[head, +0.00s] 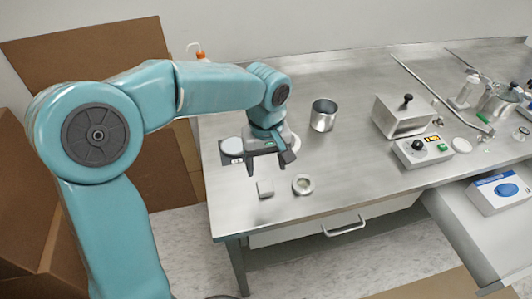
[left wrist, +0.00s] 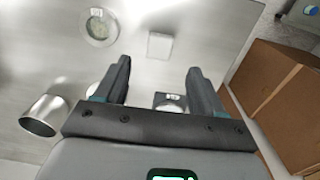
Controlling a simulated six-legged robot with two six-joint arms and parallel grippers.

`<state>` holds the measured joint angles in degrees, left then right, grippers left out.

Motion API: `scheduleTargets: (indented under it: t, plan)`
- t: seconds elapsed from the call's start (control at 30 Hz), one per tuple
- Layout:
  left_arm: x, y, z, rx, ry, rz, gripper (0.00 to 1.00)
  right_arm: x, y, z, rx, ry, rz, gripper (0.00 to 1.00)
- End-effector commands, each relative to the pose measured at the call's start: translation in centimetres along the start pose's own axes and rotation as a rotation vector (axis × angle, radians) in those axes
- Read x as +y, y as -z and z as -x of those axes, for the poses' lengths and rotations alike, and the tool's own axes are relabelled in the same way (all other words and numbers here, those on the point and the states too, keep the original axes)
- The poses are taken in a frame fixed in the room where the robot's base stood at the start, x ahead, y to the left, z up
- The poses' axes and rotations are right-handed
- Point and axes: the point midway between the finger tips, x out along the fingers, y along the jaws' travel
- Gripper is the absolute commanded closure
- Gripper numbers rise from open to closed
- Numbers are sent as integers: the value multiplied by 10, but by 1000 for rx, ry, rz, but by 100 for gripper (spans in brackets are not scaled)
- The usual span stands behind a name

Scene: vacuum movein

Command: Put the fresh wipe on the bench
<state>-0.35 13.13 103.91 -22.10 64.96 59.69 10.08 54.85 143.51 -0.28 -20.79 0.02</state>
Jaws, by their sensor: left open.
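A small pale square piece (head: 265,188), which looks like the wipe, lies flat on the steel bench (head: 350,185) near its front left edge. It also shows in the left wrist view (left wrist: 160,45), just beyond the fingertips and between their lines. I cannot tell whether it is fresh. My left gripper (head: 268,164) is open and empty above the bench, slightly behind the square in the head view. Its two dark fingers (left wrist: 160,75) point toward the square without touching it. My right gripper is not in view.
A round metal fitting (head: 303,184) lies right of the square. A steel cup (head: 323,115) stands behind. A steel box (head: 402,117) and control box (head: 422,151) stand farther right. An open drawer holds a blue-and-white box (head: 497,191). Cardboard (head: 95,55) stands left of the bench.

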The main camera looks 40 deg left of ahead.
Motion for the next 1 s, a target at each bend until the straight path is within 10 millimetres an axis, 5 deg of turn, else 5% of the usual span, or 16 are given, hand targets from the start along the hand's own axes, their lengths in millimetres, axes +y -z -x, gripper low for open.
scheduleTargets:
  t: [0.23, 1.0]
  plan:
    - [0, 0, 28, 0, 1, -1, 31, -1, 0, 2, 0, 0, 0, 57]
    - [-1, -1, 29, 0, 1, -1, 31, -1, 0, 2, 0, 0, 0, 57]
